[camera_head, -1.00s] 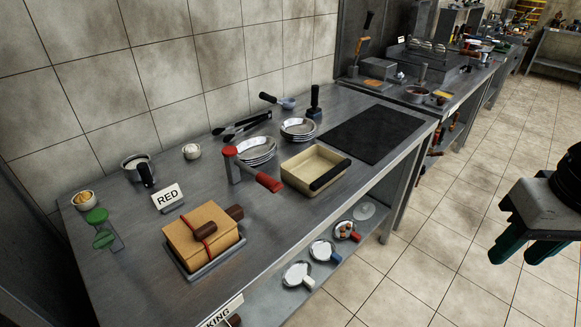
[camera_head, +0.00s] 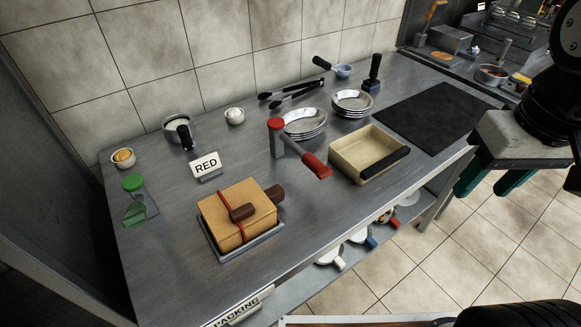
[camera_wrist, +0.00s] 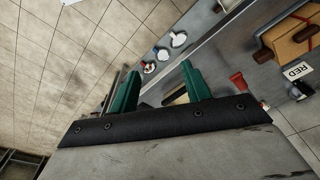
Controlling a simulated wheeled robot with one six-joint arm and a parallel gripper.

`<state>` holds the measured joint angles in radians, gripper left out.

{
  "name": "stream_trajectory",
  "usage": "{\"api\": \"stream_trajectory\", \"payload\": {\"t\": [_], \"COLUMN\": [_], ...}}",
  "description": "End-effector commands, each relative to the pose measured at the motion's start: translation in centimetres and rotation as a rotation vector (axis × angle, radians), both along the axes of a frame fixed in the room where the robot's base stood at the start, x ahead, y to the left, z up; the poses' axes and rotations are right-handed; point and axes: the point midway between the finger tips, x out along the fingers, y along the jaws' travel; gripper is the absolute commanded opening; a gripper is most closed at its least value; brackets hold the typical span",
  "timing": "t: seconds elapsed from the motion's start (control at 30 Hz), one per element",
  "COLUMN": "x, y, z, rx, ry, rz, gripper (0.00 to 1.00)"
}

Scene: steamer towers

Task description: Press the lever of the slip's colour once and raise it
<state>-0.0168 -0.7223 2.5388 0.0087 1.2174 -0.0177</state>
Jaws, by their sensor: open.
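A white slip card reading RED (camera_head: 205,165) stands on the steel counter (camera_head: 160,270). A red lever (camera_head: 315,163) on a red-capped post stands right of the card, its arm sloping down to the right. A green lever (camera_head: 136,210) with a green-capped post stands at the counter's left end, its green handle low. My gripper (camera_head: 490,175) is open and empty, off the counter's right front edge, apart from both levers. In the wrist view its green fingers (camera_wrist: 160,90) are spread, with the red lever (camera_wrist: 238,82) and the card (camera_wrist: 298,71) beyond the right finger.
A tied tan box (camera_head: 238,212) on a grey tray lies in front of the card. A cream pan (camera_head: 365,152) stands right of the red lever, close to it. Stacked bowls (camera_head: 306,122), tongs (camera_head: 290,92) and a dark mat (camera_head: 432,117) lie behind. Pans sit on the lower shelf (camera_head: 300,300).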

Motion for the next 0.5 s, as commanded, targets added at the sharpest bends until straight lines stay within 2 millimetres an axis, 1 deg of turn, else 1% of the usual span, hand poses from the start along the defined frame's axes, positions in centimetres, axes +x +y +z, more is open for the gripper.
{"api": "stream_trajectory", "payload": {"t": [0.07,0.17,0.2,0.27,0.3,0.37,0.4,0.5], "x": [1.7,4.9,6.4,8.6,10.0,12.0,13.2,15.6], "y": [0.7,2.7,3.8,5.6,6.9,8.8,10.1,13.1], "z": [0.1,0.1,0.0,-0.4,-0.8,-1.6,-2.1,-3.7], "rx": [0.013,0.038,0.048,0.066,0.077,0.092,0.102,0.123], "ry": [0.02,0.047,0.06,0.079,0.089,0.106,0.114,0.135], "rz": [0.047,0.136,0.178,0.242,0.284,0.342,0.377,0.453], "gripper": [0.48,0.48,0.48,0.48,0.48,0.48,0.48,0.48]}}
